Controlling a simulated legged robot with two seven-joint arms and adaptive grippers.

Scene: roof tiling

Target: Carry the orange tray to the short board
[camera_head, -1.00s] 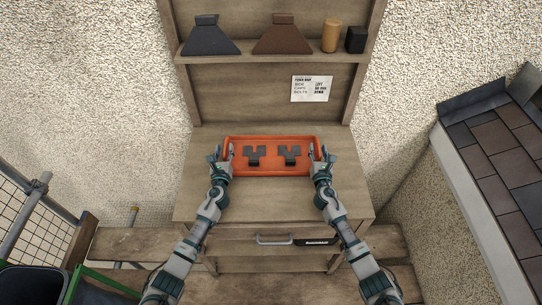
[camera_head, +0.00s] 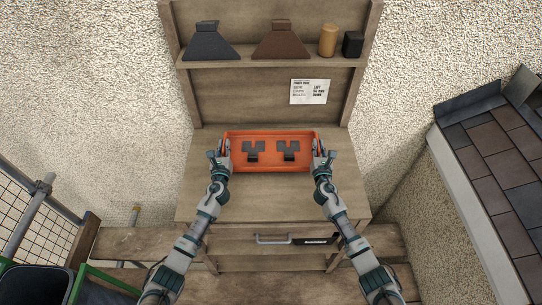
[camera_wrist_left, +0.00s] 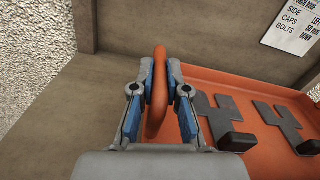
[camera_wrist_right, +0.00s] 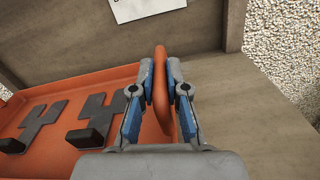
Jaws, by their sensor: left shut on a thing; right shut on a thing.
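The orange tray (camera_head: 270,166) is at the workbench (camera_head: 200,200), near its back, and looks level. Two dark Y-shaped metal pieces (camera_head: 254,151) (camera_head: 288,151) lie inside it. My left gripper (camera_head: 224,151) is shut on the tray's left end; in the left wrist view the fingers (camera_wrist_left: 156,95) pinch the orange rim. My right gripper (camera_head: 319,151) is shut on the right end; in the right wrist view the fingers (camera_wrist_right: 161,95) pinch that rim. I cannot tell whether the tray's underside touches the bench. I cannot tell which board is the short one.
A shelf (camera_head: 270,64) above holds a grey piece (camera_head: 210,44), a brown piece (camera_head: 281,42), a tan cylinder (camera_head: 328,40) and a black block (camera_head: 353,43). Planks (camera_head: 135,243) lie low at left; a tiled roof (camera_head: 500,165) is right.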

